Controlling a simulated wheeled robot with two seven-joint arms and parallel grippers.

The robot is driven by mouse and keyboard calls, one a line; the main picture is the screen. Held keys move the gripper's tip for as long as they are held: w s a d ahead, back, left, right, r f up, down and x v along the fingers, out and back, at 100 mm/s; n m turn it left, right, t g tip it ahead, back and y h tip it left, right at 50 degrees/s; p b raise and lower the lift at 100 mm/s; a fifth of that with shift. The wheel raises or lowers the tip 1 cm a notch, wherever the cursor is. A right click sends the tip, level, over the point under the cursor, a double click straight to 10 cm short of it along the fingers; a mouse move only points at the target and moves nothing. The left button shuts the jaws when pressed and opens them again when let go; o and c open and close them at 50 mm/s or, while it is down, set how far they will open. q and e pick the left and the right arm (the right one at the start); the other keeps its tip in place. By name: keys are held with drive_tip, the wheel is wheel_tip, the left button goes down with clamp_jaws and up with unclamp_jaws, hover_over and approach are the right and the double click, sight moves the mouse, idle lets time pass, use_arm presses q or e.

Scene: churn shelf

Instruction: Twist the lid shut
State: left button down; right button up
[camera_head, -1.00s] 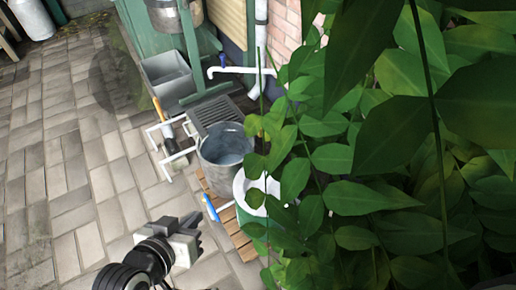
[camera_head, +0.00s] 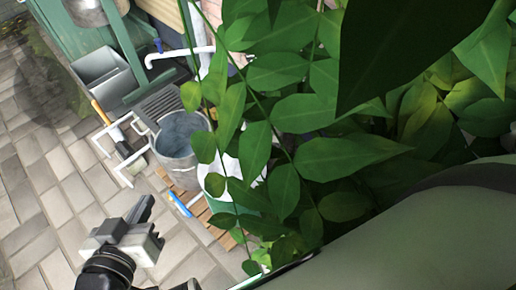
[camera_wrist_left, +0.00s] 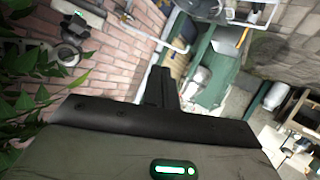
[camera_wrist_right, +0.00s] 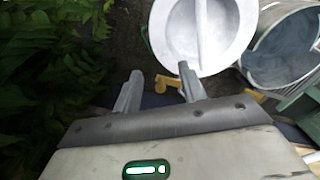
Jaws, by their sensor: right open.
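The lid (camera_wrist_right: 203,32) is a white disc with a raised bar across it, ahead of my right gripper (camera_wrist_right: 160,71) in the right wrist view. That gripper is open and empty, its fingertips near the lid's lower left edge, apart from the bar. In the head view the white top (camera_head: 222,172) sits on a green container (camera_head: 224,207), partly hidden by leaves. How the lid is seated cannot be seen. My left gripper (camera_head: 153,222) is over the paving, left of the container; its fingers appear together and empty in the left wrist view (camera_wrist_left: 160,72).
A metal bucket (camera_head: 180,147) stands beside the container, near a wooden slat base (camera_head: 222,239) with a blue-handled tool (camera_head: 179,204). Leafy branches (camera_head: 300,130) crowd the right side. A grey basin (camera_head: 103,77) and white tap pipe (camera_head: 180,54) are behind. Paving at left is open.

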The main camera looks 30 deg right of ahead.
sight(259, 175)
wheel_tip(259, 175, down, 15)
drive_tip(key=b, duration=0.7)
drive_tip(key=shift+r+b, duration=0.2)
drive_tip(key=shift+b, duration=0.1)
use_arm(q)
drive_tip(key=shift+w+d+r+n+t+h, duration=0.1)
drive_tip(key=shift+d+r+n+t+h, duration=0.5)
drive_tip(key=shift+r+h, duration=0.2)
drive_tip(key=shift+w+d+r+n+t+h, duration=0.1)
drive_tip(key=shift+d+r+n+t+h, duration=0.35)
drive_tip(key=shift+r+t+h, duration=0.3)
use_arm(e)
drive_tip(key=shift+f, duration=0.5)
drive_tip(key=shift+c, duration=0.3)
clamp_jaws()
